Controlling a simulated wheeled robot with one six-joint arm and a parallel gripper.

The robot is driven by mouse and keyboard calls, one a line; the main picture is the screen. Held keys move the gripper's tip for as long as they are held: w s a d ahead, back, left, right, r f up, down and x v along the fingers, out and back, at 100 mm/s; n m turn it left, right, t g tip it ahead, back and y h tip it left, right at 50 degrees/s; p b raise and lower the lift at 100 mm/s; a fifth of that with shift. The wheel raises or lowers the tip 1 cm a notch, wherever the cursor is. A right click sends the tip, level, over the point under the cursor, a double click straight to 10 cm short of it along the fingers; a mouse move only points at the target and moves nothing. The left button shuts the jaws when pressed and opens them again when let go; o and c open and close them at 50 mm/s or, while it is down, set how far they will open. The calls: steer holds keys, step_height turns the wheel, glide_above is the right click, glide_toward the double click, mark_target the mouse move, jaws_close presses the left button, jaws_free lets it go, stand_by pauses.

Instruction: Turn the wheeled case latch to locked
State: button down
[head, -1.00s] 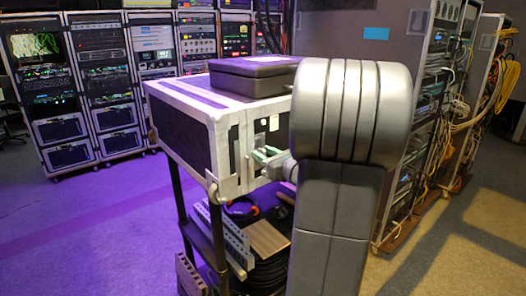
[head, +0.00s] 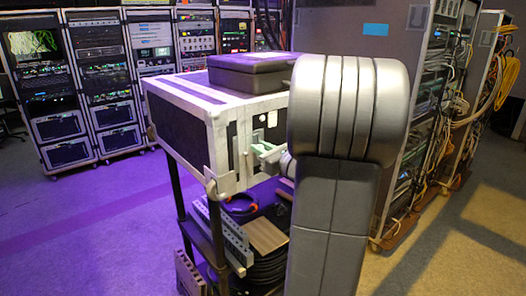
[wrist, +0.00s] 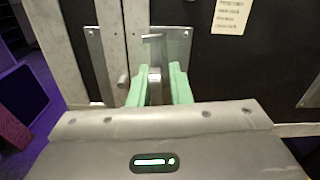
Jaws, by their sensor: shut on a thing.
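The black wheeled case with pale metal edges (head: 190,132) stands on a cart in the head view. Its latch (wrist: 154,73) is a small metal piece on a steel plate (wrist: 178,50) beside the case's pale edge strips. My gripper (wrist: 157,80) has its green fingers on either side of the latch, shut on it. In the head view my gripper (head: 262,151) is at the case's front face, partly hidden by my arm. The latch itself is too small there to read its position.
A dark box (head: 252,72) lies on top of the case. A paper note (wrist: 232,16) is on the dark panel. The cart's lower shelf holds coiled cable (head: 268,271) and a brown board (head: 266,234). Equipment racks (head: 72,95) stand behind. Floor at left is clear.

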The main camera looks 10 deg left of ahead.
mark_target(250, 154)
steer(key=n+b, duration=0.1)
steer(key=b, duration=0.1)
steer(key=f+n+b, duration=0.1)
steer(key=n+b, duration=0.1)
steer(key=b, duration=0.1)
steer(key=shift+s+a+f+n+b, duration=0.2)
steer(key=shift+s+a+n+b, duration=0.05)
steer(key=shift+s+n+b, duration=0.1)
steer(key=n+b, duration=0.1)
steer(key=b, duration=0.1)
steer(key=n+b, duration=0.2)
steer(key=b, duration=0.1)
steer(key=n+b, duration=0.2)
steer(key=shift+s+a+f+n+b, duration=0.2)
steer(key=shift+f+n+b, duration=0.1)
steer(key=shift+b, duration=0.1)
steer(key=n+b, duration=0.2)
steer(key=b, duration=0.1)
steer(key=n+b, duration=0.2)
steer(key=b, duration=0.1)
steer(key=shift+s+a+f, duration=0.15)
steer(key=shift+f, duration=0.05)
steer(key=n+b, duration=0.3)
steer(key=b, duration=0.1)
steer(key=shift+n, duration=0.25)
steer(key=shift+r, duration=0.1)
steer(key=c, duration=1.5)
jaws_free()
steer(key=shift+r, duration=0.15)
steer(key=shift+r, duration=0.15)
